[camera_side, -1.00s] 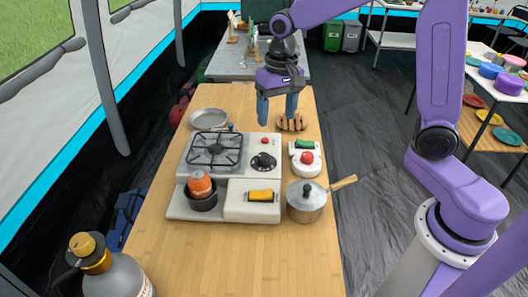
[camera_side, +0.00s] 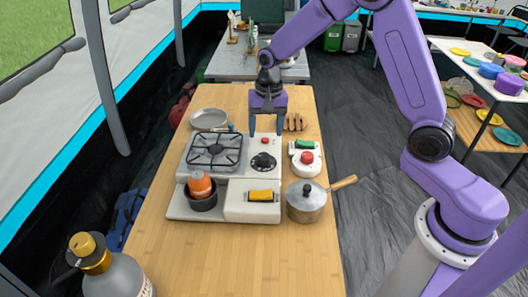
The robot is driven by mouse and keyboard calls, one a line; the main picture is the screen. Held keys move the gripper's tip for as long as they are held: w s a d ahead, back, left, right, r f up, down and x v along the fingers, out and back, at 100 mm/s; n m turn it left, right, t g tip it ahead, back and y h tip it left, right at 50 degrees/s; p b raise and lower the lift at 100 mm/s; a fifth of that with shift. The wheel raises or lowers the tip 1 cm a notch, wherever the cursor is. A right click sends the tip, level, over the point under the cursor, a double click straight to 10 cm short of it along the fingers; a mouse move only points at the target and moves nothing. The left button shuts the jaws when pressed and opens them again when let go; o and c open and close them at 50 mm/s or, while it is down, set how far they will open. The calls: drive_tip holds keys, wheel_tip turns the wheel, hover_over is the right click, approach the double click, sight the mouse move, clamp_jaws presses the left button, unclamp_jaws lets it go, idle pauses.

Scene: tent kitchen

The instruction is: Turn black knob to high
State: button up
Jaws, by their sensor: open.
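The black knob (camera_side: 263,162) sits on the right part of the white camping stove (camera_side: 235,170), right of the burner grate. A small red button (camera_side: 265,140) is just behind the knob. My gripper (camera_side: 266,133) points down above the back right of the stove, behind and above the knob. Its two blue fingers are apart with nothing between them. I cannot tell its exact height over the stove. The knob's setting is too small to read.
A lidded pot (camera_side: 306,203) stands at the front right. A white box with a red button (camera_side: 306,158) is right of the knob. A frying pan (camera_side: 209,119) lies behind the stove.

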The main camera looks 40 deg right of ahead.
sight(264, 155)
drive_tip(key=f, duration=0.9)
drive_tip(key=shift+w+a, duration=0.15)
drive_tip(key=shift+a, duration=0.05)
drive_tip(key=c, duration=1.1)
